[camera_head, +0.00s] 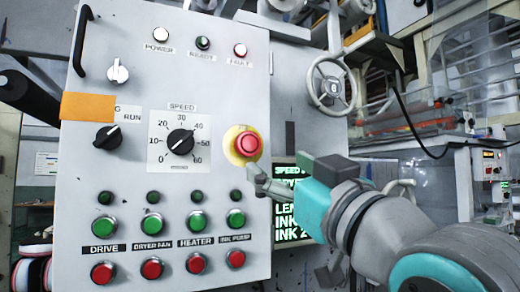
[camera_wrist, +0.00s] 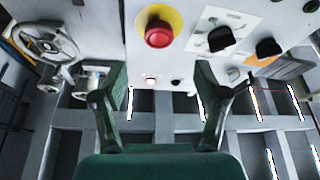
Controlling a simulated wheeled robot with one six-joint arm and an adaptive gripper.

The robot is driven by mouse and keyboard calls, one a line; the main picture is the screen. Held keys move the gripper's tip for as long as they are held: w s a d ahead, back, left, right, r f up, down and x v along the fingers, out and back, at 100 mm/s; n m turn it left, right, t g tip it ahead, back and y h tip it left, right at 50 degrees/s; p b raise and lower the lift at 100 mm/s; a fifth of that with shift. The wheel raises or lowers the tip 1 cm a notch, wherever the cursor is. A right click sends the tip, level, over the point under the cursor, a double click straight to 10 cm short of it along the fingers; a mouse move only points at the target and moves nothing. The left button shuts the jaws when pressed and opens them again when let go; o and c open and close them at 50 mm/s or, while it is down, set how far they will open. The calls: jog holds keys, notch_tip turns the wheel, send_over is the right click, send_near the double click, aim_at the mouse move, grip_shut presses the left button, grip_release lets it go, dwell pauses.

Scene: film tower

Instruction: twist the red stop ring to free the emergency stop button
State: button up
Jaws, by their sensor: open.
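The emergency stop button (camera_head: 248,144) is a red round mushroom head on a yellow disc (camera_head: 231,143), at the right side of the grey control panel. It also shows in the wrist view (camera_wrist: 159,33), upper middle, above and between my spread fingers. My gripper (camera_head: 257,180) is just below and to the right of the button in the head view, apart from it. In the wrist view my gripper (camera_wrist: 160,98) is open with nothing between its two dark fingers. No separate stop ring can be told apart from the red head.
The control panel (camera_head: 80,180) carries a speed knob (camera_head: 181,141), a run selector (camera_head: 107,137), and rows of green and red buttons below. An orange label (camera_head: 88,107) is at left. A lit display (camera_head: 285,205) is partly behind my arm. A handwheel (camera_head: 331,84) stands right.

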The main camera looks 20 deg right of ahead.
aim_at(250, 145)
jog(key=x, duration=1.1)
jog(key=shift+d, duration=0.1)
jog(key=c, duration=1.2)
